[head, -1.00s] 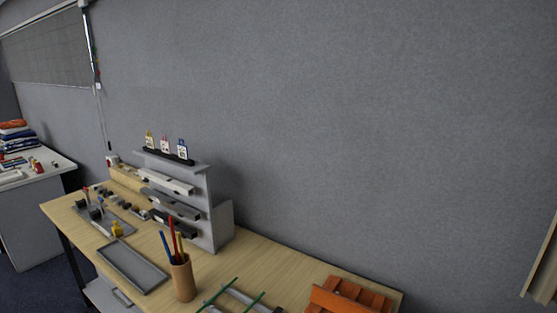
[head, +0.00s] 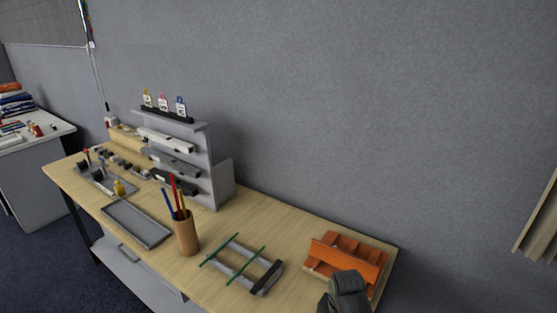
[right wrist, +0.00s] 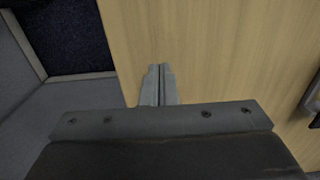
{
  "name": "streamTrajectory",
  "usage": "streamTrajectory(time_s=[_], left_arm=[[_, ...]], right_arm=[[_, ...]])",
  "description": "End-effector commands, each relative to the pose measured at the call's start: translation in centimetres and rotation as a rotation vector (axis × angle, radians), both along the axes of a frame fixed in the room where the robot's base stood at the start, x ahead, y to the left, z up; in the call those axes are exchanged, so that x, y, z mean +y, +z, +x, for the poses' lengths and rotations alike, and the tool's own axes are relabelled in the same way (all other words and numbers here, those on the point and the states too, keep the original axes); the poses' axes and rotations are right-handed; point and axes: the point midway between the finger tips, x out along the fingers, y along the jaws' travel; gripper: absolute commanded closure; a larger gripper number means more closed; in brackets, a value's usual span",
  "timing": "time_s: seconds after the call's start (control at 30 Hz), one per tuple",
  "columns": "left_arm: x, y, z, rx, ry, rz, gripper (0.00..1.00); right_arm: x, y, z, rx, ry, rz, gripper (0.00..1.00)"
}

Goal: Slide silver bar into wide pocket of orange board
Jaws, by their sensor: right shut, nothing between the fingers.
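The orange board (head: 346,257), with raised slats forming pockets, lies at the right end of the long table. Its near edge is partly hidden by my dark right arm. A pale bar (head: 165,140) lies on the upper tier of a grey rack, with a mid-grey bar (head: 172,163) below it; I cannot tell which is the silver bar. My right gripper (right wrist: 159,70) is shut and empty above bare wood in the right wrist view. Its fingertips are not clear in the head view. My left gripper is not in view.
A frame (head: 240,264) with green rods and a black bar lies left of the board. A brown pencil cup (head: 186,235) stands upright beside an empty grey tray (head: 137,222). The grey rack (head: 222,180) stands at the back. Bare wood lies between rack and board.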

Motion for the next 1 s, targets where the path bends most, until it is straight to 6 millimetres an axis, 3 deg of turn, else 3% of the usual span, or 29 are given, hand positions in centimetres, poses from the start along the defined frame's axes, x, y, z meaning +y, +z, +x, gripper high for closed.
streamTrajectory(time_s=[1.0], left_arm=[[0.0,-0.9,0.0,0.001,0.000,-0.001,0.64]], right_arm=[[0.0,-2.4,0.0,0.000,0.000,0.000,1.00]])
